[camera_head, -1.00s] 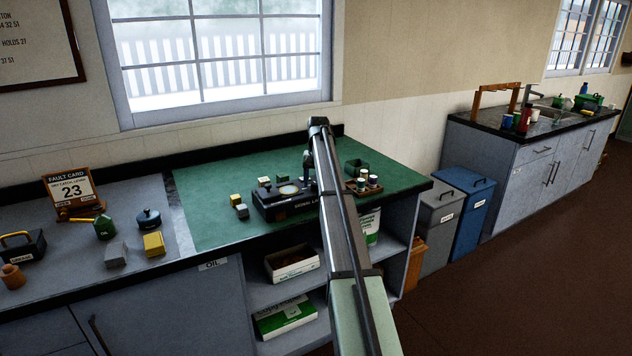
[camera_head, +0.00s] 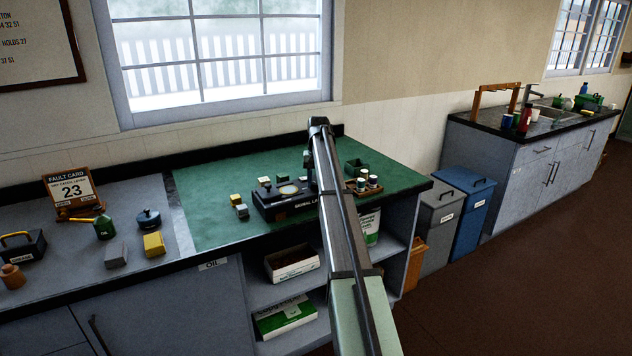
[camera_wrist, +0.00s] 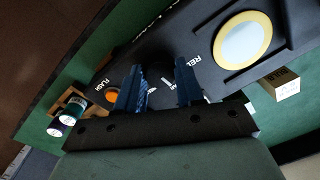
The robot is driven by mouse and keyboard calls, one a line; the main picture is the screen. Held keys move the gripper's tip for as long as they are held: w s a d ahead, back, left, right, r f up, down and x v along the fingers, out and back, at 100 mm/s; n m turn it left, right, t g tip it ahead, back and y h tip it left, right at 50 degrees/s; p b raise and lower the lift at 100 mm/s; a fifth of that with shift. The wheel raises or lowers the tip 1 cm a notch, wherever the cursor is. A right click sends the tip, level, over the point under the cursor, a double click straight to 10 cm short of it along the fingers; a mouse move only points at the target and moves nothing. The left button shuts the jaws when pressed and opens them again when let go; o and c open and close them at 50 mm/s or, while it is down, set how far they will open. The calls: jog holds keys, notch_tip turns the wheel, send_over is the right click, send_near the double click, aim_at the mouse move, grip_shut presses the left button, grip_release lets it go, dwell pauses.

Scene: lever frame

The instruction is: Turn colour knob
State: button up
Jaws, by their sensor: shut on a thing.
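The signal lamp box (camera_head: 285,207) is black and sits on the green bench top, with my arm reaching over its right side. In the wrist view its dark panel (camera_wrist: 180,30) shows partly hidden lettering, a pale round lens with a yellow rim (camera_wrist: 243,40) and an orange round part (camera_wrist: 113,95). My gripper (camera_wrist: 160,82) has its two blue fingers down at the panel, on either side of a dark knob (camera_wrist: 167,84) with a white mark. The fingers are shut on this knob. Much of the knob is hidden, and its colour setting cannot be read.
A wooden holder with several small pots (camera_head: 366,184) stands right of the lamp, with a green tray (camera_head: 355,168) behind. A labelled block (camera_wrist: 281,84) is close to the lamp. The green top (camera_head: 205,215) is clear farther left.

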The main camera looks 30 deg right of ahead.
jog(key=n, duration=0.5)
jog(key=shift+n, duration=1.9)
jog(key=o, duration=1)
jog(key=r, duration=1.4)
jog(key=shift+w+d, duration=0.1)
jog(key=shift+d, duration=0.2)
jog(key=shift+f, duration=0.1)
